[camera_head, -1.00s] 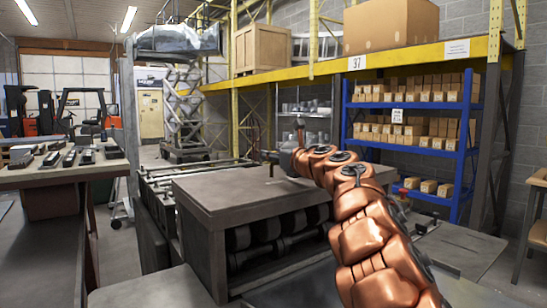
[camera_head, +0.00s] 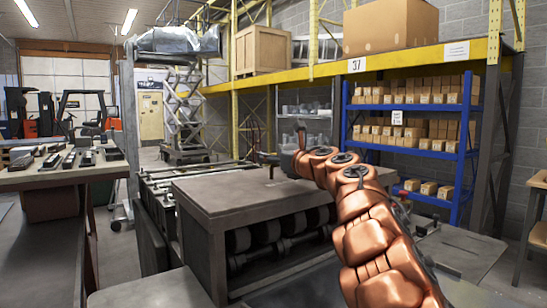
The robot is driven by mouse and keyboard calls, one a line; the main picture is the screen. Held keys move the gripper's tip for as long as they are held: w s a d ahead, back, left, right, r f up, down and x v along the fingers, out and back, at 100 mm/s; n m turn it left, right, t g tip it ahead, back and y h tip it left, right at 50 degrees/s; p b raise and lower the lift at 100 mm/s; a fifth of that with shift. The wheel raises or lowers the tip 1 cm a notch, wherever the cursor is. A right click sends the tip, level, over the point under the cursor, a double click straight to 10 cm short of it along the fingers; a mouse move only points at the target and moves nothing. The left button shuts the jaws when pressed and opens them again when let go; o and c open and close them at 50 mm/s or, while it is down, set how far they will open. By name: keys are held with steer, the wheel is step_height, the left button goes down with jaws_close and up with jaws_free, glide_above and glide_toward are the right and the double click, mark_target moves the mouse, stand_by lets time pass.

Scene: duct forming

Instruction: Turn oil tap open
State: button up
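My copper-coloured arm reaches from the lower right over the grey machine (camera_head: 245,190) with the open-fronted housing. My gripper (camera_head: 284,153) is at its far end, small and dark, above the machine's back edge. A thin upright piece rises beside it, and a small dark part lies just left of it. I cannot tell whether these belong to the gripper or the machine. The oil tap cannot be made out for certain. Whether the gripper is open, shut or touching anything is too small to tell.
Dark rollers (camera_head: 265,235) show inside the machine's open front. A workbench (camera_head: 70,176) with metal pieces stands at the left. A blue rack (camera_head: 420,107) of small boxes stands behind at the right. A wooden stool (camera_head: 536,205) is at the right edge. Grey floor shows between the workbench and the machine.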

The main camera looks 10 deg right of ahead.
steer(key=shift+s, duration=0.1)
steer(key=shift+s+d+f, duration=0.1)
steer(key=shift+s+d, duration=0.2)
steer(key=shift+s, duration=0.1)
steer(key=shift+s+d, duration=0.2)
steer(key=shift+s, duration=0.5)
steer(key=v, duration=0.8)
steer(key=shift+d, duration=0.15)
steer(key=shift+s+d, duration=0.15)
steer(key=shift+s, duration=0.5)
